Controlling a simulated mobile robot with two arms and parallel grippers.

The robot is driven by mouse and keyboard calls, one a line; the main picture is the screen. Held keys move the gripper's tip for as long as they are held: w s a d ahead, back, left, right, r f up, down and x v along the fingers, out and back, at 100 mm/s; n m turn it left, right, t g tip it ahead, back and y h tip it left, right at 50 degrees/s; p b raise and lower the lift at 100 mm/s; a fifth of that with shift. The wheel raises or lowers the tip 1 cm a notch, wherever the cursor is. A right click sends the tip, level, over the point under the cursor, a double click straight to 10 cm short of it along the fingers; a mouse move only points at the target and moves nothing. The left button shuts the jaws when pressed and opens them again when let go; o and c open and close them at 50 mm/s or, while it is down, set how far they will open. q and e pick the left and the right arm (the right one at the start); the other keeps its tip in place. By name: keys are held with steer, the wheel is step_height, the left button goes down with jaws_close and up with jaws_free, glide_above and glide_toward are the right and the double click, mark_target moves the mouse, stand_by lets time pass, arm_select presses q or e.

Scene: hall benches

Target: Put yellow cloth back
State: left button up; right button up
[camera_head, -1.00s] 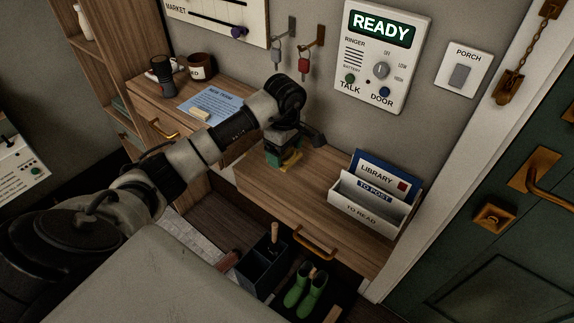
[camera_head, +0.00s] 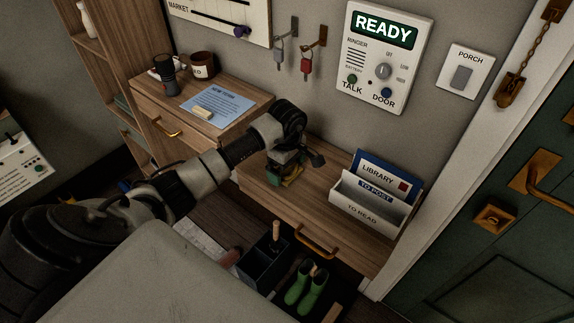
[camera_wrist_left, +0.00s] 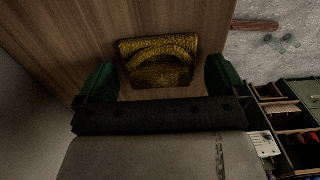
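The yellow cloth (camera_wrist_left: 158,62) lies on the wooden top of the right-hand drawer unit, a folded, dark-patterned piece. In the left wrist view it lies ahead of my left gripper (camera_wrist_left: 161,76), between the lines of its two green fingertips. The fingers are wide apart, with bare wood showing on both sides of the cloth, and do not touch it. In the head view my left gripper (camera_head: 287,172) points down over the unit, and only a bit of yellow shows beneath it; the arm hides the rest. My right gripper is not in view.
A letter rack (camera_head: 368,208) stands right of the gripper on the same top. A blue note (camera_head: 218,105) lies on the left unit near mugs. Keys (camera_head: 306,66) hang on the wall behind. Green boots (camera_head: 306,288) and a dark caddy (camera_head: 262,268) stand below.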

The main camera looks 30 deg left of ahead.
arm_select(q)
step_height(320, 180, up, 12)
steer(key=b, duration=0.2)
stand_by(0.4)
stand_by(0.4)
